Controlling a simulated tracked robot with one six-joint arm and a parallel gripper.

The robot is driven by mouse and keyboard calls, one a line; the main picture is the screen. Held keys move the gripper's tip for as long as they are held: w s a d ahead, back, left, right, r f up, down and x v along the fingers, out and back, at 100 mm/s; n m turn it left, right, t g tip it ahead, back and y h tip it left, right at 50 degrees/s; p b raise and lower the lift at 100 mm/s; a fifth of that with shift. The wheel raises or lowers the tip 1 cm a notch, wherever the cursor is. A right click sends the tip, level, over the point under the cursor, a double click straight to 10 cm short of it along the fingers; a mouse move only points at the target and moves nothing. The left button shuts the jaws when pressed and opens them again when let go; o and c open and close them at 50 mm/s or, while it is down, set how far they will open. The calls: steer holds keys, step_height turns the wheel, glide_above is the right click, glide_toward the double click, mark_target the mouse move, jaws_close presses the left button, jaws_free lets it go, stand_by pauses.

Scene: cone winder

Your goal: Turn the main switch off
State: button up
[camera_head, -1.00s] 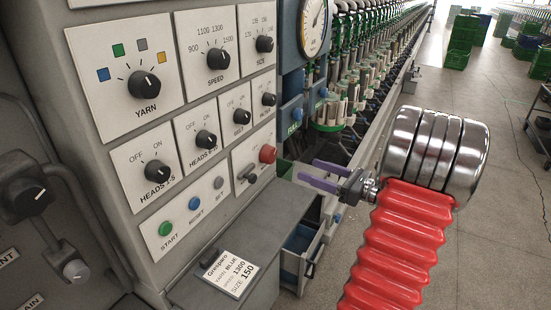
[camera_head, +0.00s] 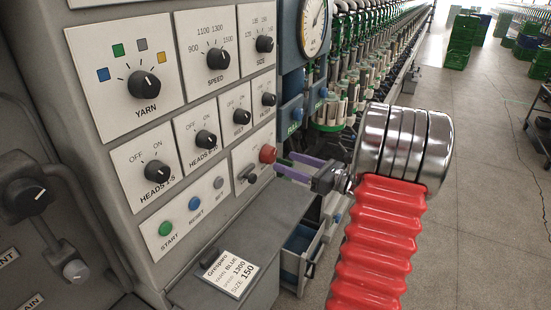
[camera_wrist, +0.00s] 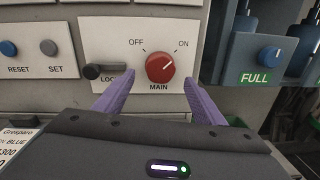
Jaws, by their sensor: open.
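The main switch is a red round knob (camera_wrist: 160,67) on a pale plate, with OFF printed at its upper left and ON at its upper right. Its white mark points up and right, toward ON. It also shows in the head view (camera_head: 267,153), just left of my fingers. My gripper (camera_head: 284,164) is open, its purple fingers pointing at the panel, short of the knob. In the wrist view, my gripper (camera_wrist: 160,78) has one finger on each side of the knob's lower part, and nothing is held.
A black lock lever (camera_wrist: 92,72) lies sideways left of the knob, its label partly hidden by my finger. A blue FULL knob (camera_wrist: 269,54) is to the right. A grey ledge with a paper card (camera_head: 229,273) and an open drawer (camera_head: 300,241) are below.

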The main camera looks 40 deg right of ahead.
mark_target(273, 157)
steer(key=x, duration=0.5)
steer(key=shift+w+a, duration=0.1)
steer(key=shift+w, duration=0.25)
steer(key=shift+c, duration=0.6)
steer(key=c, duration=0.9)
